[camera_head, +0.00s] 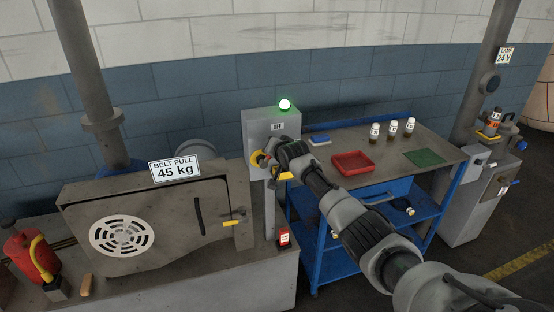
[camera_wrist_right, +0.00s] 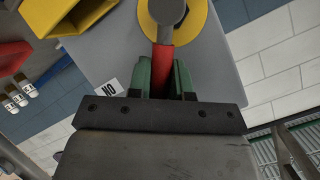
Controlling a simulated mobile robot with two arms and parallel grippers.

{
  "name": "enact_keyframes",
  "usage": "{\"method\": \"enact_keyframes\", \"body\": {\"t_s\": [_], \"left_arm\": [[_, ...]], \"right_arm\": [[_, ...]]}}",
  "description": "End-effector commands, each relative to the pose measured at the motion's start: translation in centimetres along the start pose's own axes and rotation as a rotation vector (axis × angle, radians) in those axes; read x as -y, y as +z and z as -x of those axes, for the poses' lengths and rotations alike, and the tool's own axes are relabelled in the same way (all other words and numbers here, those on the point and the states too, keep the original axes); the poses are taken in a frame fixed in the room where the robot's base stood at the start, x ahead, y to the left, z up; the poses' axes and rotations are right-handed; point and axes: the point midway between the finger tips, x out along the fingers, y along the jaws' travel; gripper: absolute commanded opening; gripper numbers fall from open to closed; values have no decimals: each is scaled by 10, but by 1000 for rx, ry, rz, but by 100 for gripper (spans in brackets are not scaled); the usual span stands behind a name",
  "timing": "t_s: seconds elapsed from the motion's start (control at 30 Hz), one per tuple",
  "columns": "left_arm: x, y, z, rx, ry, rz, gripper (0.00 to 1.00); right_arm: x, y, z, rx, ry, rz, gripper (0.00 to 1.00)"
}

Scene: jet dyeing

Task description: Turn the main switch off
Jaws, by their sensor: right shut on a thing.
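The grey switch box (camera_head: 262,122) stands behind the machine with a lit green lamp (camera_head: 285,104) on top. Its yellow disc (camera_head: 257,158) is partly hidden by my right gripper (camera_head: 272,156). In the right wrist view the yellow disc (camera_wrist_right: 200,32) carries a grey hub and a red handle (camera_wrist_right: 163,57). The green fingers of my right gripper (camera_wrist_right: 163,75) are shut on the red handle, one on each side. A white label (camera_wrist_right: 111,88) beside the fingers reads "NO" in this view, perhaps an upside-down "ON". My left gripper is not in view.
A blue bench (camera_head: 440,150) to the right holds a red tray (camera_head: 352,163), a green mat (camera_head: 424,157) and white-capped bottles (camera_head: 392,128). The machine (camera_head: 150,230) fills the left. In the wrist view, a yellow housing (camera_wrist_right: 75,15) is close by the disc.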

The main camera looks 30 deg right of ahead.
Motion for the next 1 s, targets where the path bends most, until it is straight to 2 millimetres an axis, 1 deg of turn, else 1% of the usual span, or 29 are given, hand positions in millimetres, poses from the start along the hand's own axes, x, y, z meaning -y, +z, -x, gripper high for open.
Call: {"method": "enact_keyframes", "body": {"t_s": [0.03, 0.23, 0.5, 0.7, 1.0], "left_arm": [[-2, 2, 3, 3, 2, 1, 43], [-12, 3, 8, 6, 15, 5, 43], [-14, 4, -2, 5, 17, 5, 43], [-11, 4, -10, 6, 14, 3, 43], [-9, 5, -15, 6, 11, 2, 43]], "right_arm": [[5, 2, -1, -2, 18, 42, 0], [16, 4, -2, -37, 88, 211, 0], [26, 11, -3, -80, 168, 404, 0], [30, 14, -3, -100, 209, 500, 0], [34, 16, -3, -114, 236, 565, 0]]}}
